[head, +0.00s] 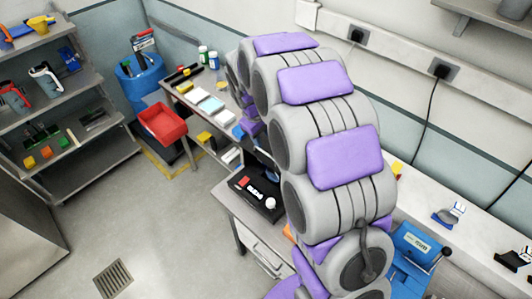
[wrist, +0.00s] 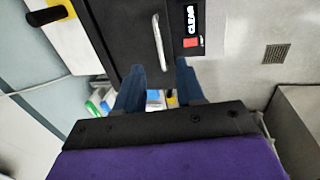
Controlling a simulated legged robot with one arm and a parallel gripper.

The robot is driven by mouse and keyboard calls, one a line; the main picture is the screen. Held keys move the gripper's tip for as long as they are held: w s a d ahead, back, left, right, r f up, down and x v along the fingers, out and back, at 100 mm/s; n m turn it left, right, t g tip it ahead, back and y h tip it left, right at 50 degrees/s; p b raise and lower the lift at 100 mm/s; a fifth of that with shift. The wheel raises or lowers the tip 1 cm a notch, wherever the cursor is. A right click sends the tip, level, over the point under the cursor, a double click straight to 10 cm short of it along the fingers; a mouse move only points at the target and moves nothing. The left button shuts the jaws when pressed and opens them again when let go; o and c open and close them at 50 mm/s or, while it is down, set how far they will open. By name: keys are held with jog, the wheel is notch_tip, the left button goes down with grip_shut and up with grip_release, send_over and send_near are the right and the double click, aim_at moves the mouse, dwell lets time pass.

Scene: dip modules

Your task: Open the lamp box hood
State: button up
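The lamp box is a black box (head: 256,192) on the grey table in the head view, partly hidden behind my arm. Its black top fills the upper middle of the wrist view (wrist: 118,28). A silver bar handle (wrist: 158,40) runs along the black surface, beside a "CLEAR" label (wrist: 190,19) and a red button (wrist: 191,42). My gripper (wrist: 160,65) is open, with two blue fingers apart. The handle's near end appears between the fingertips in the wrist view. I cannot tell the depth gap or any contact. The hood looks closed.
A long workbench (head: 222,122) with boxes and bottles runs behind the lamp box. A red bin (head: 163,123) and blue barrel (head: 140,78) stand left of it. A blue case (head: 416,248) is at right. The floor at left front is clear.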

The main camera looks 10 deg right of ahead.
aim_at(268, 155)
jog(key=f, duration=0.3)
jog(key=d+f+b, duration=0.1)
jog(key=f, duration=0.2)
jog(key=w+d+f+b, duration=0.1)
jog(key=f, duration=0.2)
jog(key=shift+f, duration=0.15)
jog(key=shift+a, duration=0.1)
grip_shut()
